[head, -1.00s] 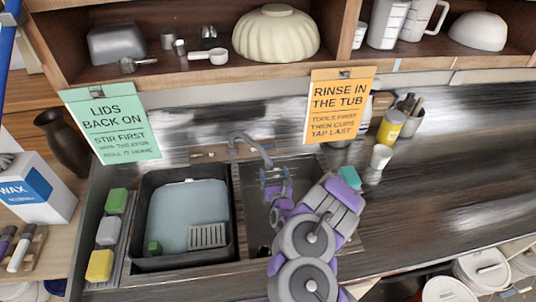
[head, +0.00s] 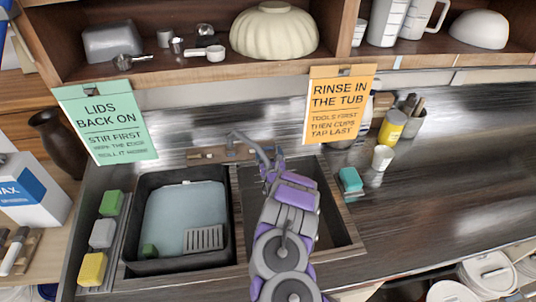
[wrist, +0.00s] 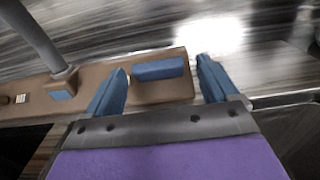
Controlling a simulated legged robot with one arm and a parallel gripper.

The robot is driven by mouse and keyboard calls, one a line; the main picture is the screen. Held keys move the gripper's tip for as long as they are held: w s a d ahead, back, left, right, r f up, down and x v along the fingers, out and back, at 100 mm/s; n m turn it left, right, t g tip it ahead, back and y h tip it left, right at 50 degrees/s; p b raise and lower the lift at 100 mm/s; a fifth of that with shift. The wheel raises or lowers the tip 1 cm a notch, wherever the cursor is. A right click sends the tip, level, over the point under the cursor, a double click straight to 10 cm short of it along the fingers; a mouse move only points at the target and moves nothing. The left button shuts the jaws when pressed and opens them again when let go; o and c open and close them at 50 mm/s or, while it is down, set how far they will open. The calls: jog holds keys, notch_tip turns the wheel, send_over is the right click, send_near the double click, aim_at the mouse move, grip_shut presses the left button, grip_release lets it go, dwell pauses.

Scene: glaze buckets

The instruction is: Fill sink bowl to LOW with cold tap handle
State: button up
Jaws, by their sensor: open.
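The cold tap handle (wrist: 160,69) is a blue block on the brown tap deck (wrist: 165,92), right of the grey spout (wrist: 42,35) in the wrist view. My gripper (wrist: 162,64) is open, with one blue finger on each side of the handle; I cannot tell if either touches it. In the head view my gripper (head: 270,156) is at the back of the sink, just right of the curved spout (head: 245,139). The sink bowl (head: 332,215) is the dark right basin, partly hidden by my arm. No water stream or LOW mark is discernible.
A black tub (head: 130,235) with pale blue water and a grey grate stands left of the bowl. Green, grey and yellow sponges (head: 102,234) line its left side. A teal block (head: 350,180) and white cup (head: 382,158) are at right. Hanging signs (head: 340,104) and a shelf are above.

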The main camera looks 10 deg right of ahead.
jog(key=shift+a, duration=0.1)
jog(key=shift+c, duration=0.4)
jog(key=c, duration=1)
jog(key=shift+w+n+y, duration=0.1)
jog(key=shift+n+y, duration=0.2)
jog(key=n+g+y+b, duration=0.1)
jog(key=n+y+b, duration=0.1)
jog(key=n, duration=0.1)
jog(key=d+n+y+b, duration=0.1)
jog(key=n+y, duration=0.2)
jog(key=shift+w+d+n+g+y+b, duration=0.1)
jog(key=shift+d+n+g+y+b, duration=0.1)
jog(key=shift+n+g+y+b, duration=0.15)
jog(key=shift+w+d+r+n+g+y+b, duration=0.15)
jog(key=shift+n+g+y+b, duration=0.15)
jog(key=shift+n+g+y, duration=0.95)
jog(key=shift+d+r+n+g+y+b, duration=0.1)
jog(key=shift+n+g+y+b, duration=0.35)
jog(key=shift+n, duration=1.25)
jog(key=shift+a+g, duration=0.1)
jog(key=shift+g, duration=0.15)
jog(key=o, duration=1.1)
